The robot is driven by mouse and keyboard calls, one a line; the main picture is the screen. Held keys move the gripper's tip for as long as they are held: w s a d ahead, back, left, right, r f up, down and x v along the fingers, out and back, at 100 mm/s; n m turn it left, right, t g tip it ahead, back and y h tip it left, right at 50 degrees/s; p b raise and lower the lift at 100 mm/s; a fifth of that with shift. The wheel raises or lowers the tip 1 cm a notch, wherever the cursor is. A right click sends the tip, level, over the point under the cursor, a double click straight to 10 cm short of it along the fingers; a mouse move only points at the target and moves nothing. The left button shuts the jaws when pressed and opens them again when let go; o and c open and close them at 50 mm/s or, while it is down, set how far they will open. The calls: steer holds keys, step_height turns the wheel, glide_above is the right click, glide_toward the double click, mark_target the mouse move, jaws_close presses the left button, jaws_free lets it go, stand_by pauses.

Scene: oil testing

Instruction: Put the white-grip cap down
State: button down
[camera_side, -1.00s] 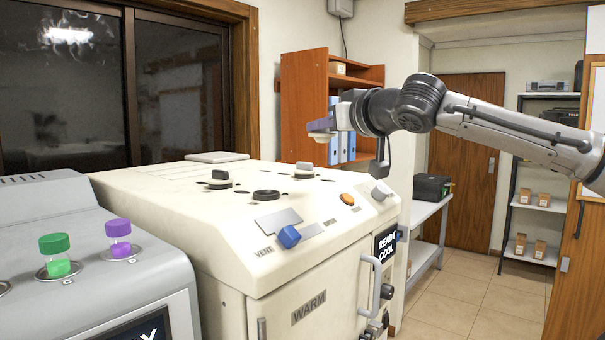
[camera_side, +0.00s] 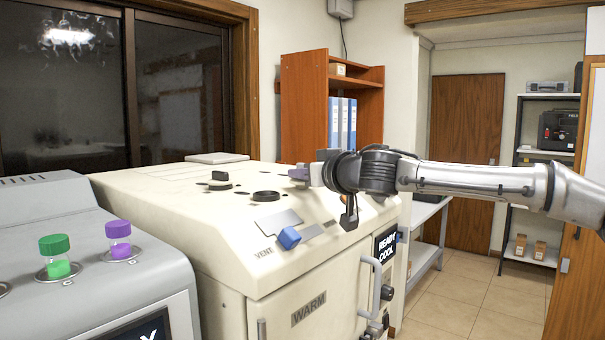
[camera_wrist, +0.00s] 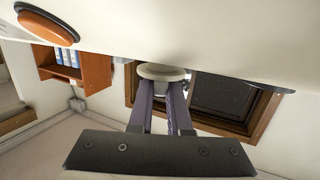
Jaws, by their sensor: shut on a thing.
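My gripper (camera_side: 299,173) is low over the right rear part of the cream machine top in the side view. In the wrist view its two purple fingers (camera_wrist: 163,88) are shut on a cap, whose pale round disc (camera_wrist: 162,71) shows at the fingertips. The fingers hide the cap's grip, so its colour cannot be seen. The disc is at or very near the machine top (camera_side: 150,183); I cannot tell whether it bears on it. Another cap (camera_side: 219,178) with a dark grip sits farther left on the top.
An orange button (camera_wrist: 50,22) shows close by in the wrist view. Green-capped (camera_side: 56,257) and purple-capped (camera_side: 119,239) vials stand in the grey device at the left.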

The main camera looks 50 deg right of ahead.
steer(key=shift+f, duration=0.1)
steer(key=c, duration=0.9)
jaws_free()
steer(key=shift+o, duration=0.2)
steer(key=shift+s+r, duration=0.1)
steer(key=shift+r, duration=0.1)
steer(key=v, duration=1.1)
steer(key=shift+s+a, duration=0.25)
steer(key=shift+s, duration=0.1)
